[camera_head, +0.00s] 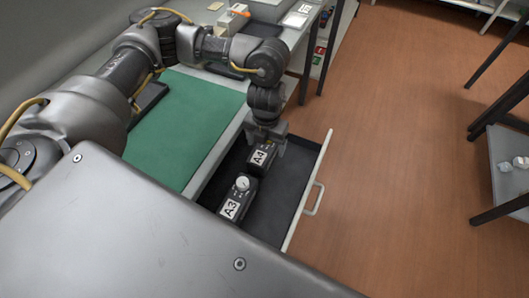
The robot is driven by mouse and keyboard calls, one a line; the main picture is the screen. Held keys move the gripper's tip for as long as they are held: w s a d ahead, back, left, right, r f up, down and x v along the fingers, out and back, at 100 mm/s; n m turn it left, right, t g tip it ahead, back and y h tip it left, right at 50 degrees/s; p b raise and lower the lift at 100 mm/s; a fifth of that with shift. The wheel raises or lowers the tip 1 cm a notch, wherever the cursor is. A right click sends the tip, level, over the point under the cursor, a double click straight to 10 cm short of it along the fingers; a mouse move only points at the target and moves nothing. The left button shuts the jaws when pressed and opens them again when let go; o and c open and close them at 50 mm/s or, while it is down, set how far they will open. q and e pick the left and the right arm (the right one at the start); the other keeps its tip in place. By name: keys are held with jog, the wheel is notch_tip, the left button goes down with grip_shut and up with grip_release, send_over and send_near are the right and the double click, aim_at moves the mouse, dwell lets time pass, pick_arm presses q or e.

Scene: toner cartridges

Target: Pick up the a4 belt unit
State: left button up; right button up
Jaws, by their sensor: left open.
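The A4 belt unit (261,159) is a dark block with a white label reading A4. It lies in the open drawer (283,208), near the drawer's far end. My left gripper (266,143) points down over its far side with its jaws open. The fingertips are close around or just above the unit; I cannot tell whether they touch it. A second dark unit labelled A3 (238,198), with a pale round knob on top, lies nearer in the same drawer. My right gripper is not in view.
The drawer's pale front panel (308,187) has a handle (314,199) on its right. A green mat (190,125) covers the table on the left. Small items, one orange-topped (236,12), stand at the back. A shelf (511,165) stands far right. The wooden floor between is clear.

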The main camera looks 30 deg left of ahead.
aim_at(264, 148)
pick_arm(q)
jog(key=f, duration=0.4)
jog(key=shift+s+a, duration=0.1)
jog(key=shift+a, duration=0.2)
jog(key=shift+f, duration=0.15)
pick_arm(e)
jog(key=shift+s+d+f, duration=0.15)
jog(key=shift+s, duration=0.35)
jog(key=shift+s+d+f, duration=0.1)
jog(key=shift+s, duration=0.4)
pick_arm(q)
jog(key=shift+c, duration=0.3)
jog(key=c, duration=1.3)
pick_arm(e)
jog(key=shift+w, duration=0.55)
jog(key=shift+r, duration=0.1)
